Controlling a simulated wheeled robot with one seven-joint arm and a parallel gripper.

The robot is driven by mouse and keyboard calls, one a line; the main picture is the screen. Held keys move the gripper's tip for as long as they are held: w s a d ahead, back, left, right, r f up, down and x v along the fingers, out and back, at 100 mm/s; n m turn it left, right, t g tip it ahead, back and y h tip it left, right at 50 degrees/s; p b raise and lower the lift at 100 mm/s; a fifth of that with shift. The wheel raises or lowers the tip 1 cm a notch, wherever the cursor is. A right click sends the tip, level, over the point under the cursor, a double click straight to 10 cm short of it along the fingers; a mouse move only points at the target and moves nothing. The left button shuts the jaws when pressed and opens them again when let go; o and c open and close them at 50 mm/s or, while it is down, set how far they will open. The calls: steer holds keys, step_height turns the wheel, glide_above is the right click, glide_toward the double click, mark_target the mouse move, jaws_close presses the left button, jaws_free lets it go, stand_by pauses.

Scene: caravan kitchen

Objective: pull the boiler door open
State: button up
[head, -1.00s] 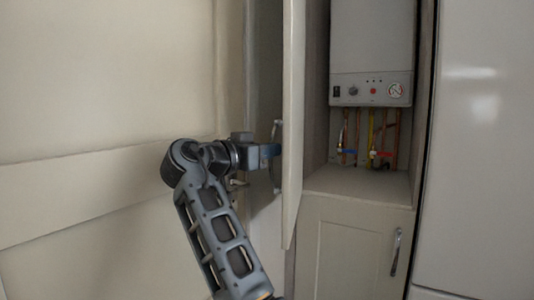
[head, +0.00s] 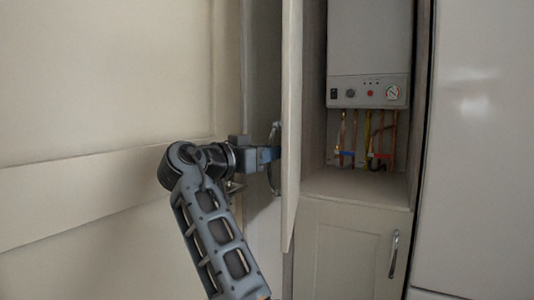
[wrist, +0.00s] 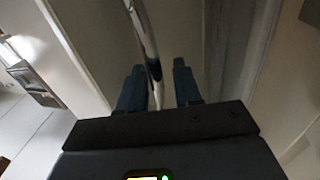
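The boiler door (head: 291,120) is a pale panel swung well out from the cupboard, seen nearly edge-on in the head view. The white boiler (head: 368,45) shows inside the cupboard. The door's metal bar handle (head: 274,180) is on the door's left-hand face. My gripper (head: 272,154) is at the handle, and its fingertips are partly hidden there. In the wrist view, the handle (wrist: 144,35) runs down between the two dark fingers of my gripper (wrist: 160,88). The fingers are apart, with a visible gap on the right of the bar. Contact with the left finger is unclear.
Below the boiler are pipes (head: 366,140) and a shut lower cupboard (head: 345,250) with its own handle (head: 393,254). A tall glossy pale panel (head: 480,150) stands at the right. A cream panelled wall (head: 100,90) is close on the left, behind my arm.

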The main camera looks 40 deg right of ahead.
steer(key=a, duration=0.7)
steer(key=shift+s+a, duration=0.2)
steer(key=shift+s, duration=0.15)
